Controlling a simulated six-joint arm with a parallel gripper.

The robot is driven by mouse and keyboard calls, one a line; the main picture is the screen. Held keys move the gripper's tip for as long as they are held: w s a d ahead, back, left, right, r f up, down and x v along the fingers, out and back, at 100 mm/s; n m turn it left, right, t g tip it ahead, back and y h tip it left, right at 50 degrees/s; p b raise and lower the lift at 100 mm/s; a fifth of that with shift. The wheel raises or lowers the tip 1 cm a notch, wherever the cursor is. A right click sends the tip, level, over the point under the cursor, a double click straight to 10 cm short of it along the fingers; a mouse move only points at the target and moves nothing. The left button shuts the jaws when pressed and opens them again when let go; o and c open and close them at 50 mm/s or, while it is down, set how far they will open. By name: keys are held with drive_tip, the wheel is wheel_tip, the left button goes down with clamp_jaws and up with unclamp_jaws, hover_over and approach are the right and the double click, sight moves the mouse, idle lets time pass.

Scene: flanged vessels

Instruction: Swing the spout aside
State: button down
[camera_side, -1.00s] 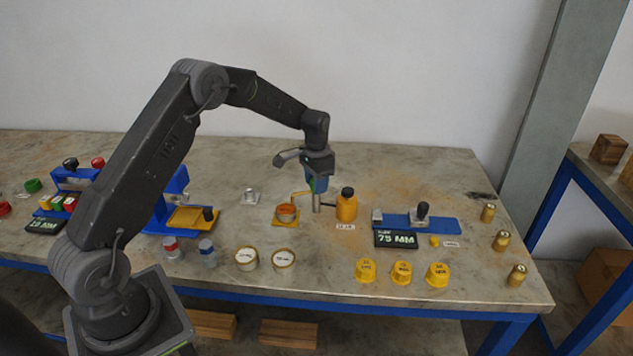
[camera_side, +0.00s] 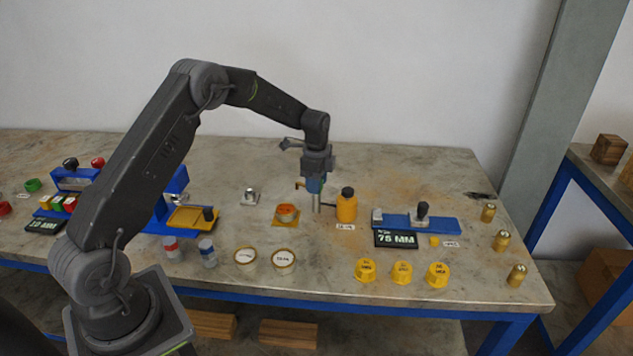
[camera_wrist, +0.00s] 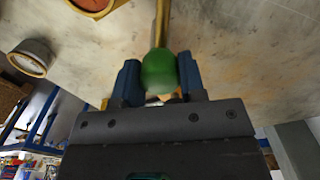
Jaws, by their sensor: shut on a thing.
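My gripper (camera_side: 316,186) is low over the middle of the bench, beside a metal post (camera_side: 316,202). In the wrist view its blue fingers (camera_wrist: 158,80) are shut on a green knob (camera_wrist: 158,72), and a brass-coloured tube (camera_wrist: 163,22) runs up from the knob. In the side view a short brass-coloured end of the spout (camera_side: 299,184) shows just left of the fingers; the rest is hidden by the gripper. The vessel with orange contents (camera_side: 287,213) stands on a yellow plate to the left, with its top open to view. It shows partly in the wrist view (camera_wrist: 93,4).
An orange bottle with a black cap (camera_side: 347,207) stands close to the right of the post. A blue fixture (camera_side: 440,226) with a 75 MM display lies further right. Yellow caps (camera_side: 402,272) and two round lidded jars (camera_side: 283,259) stand in front. The bench behind is clear.

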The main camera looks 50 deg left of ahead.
drive_tip(key=m, duration=0.5)
drive_tip(key=shift+m, duration=0.4)
idle(0.4)
drive_tip(key=c, duration=0.7)
unclamp_jaws()
wheel_tip(320, 180, up, 14)
